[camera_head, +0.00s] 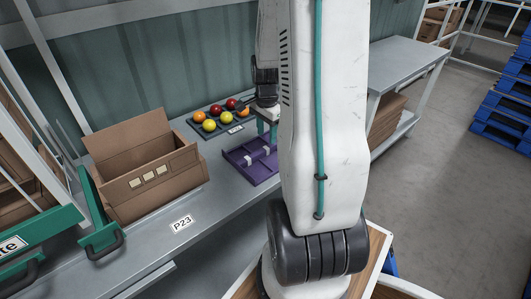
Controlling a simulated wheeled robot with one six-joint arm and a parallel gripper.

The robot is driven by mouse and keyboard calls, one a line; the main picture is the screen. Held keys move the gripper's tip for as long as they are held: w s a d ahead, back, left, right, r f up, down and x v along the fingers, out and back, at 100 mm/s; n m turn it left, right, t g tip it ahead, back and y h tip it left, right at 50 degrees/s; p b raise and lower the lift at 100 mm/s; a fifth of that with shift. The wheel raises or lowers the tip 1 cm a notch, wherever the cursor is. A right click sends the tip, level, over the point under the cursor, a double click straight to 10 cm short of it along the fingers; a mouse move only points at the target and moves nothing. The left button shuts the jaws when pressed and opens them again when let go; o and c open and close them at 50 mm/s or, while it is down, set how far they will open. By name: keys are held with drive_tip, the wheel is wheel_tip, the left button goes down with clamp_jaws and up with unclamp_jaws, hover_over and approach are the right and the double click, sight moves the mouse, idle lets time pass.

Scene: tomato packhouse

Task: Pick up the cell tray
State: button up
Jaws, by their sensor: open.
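A purple tray with raised dividers and pale pieces at its middle (240,169) lies on the grey bench, partly hidden on its right by my arm. Behind it, a dark tray (236,129) holds several red, orange and yellow tomatoes. I cannot tell for certain which of the two is the cell tray. My gripper (266,118) is open, pointing down above the bench between the dark tray's right end and the purple tray. My arm hides part of it. I cannot tell its exact height or whether it touches anything.
An open cardboard box (150,180) stands on the bench left of the purple tray. A label reading P23 (182,223) is on the bench front. Green-handled frames (98,215) are at the left. Another grey table (402,62) and blue pallets (505,105) are at the right.

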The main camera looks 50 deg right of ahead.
sight(268, 147)
drive_tip(key=shift+s+d+f, duration=0.1)
drive_tip(key=shift+d+f, duration=0.05)
drive_tip(key=shift+f, duration=1.25)
drive_tip(key=shift+d+f, duration=0.1)
drive_tip(key=shift+f, duration=1.25)
drive_tip(key=shift+f, duration=0.25)
clamp_jaws()
